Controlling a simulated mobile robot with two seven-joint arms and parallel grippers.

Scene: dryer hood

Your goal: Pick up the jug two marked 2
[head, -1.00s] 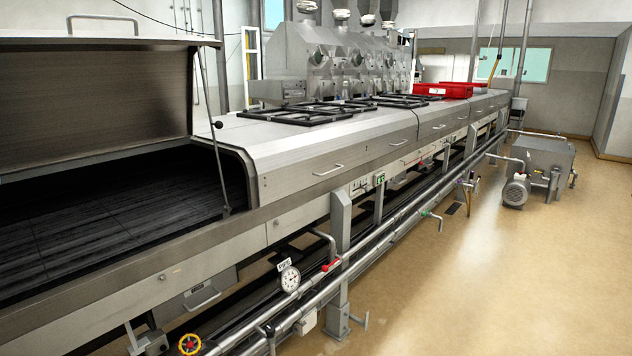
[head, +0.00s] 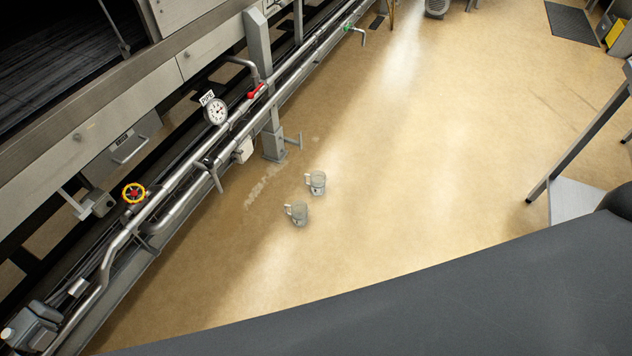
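Two small clear jugs with handles stand on the tan floor beside the machine. The farther jug (head: 317,183) is slightly to the right, and the nearer jug (head: 298,213) is slightly to the left. Their handles point to the left. They are close together with a small gap. Any number marks are too small to read, so I cannot tell which one is jug two. Neither of my grippers is in view.
A grey support foot (head: 274,145) stands behind the jugs. The floor (head: 420,160) to their right is clear. A dark mat (head: 572,24) lies far right.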

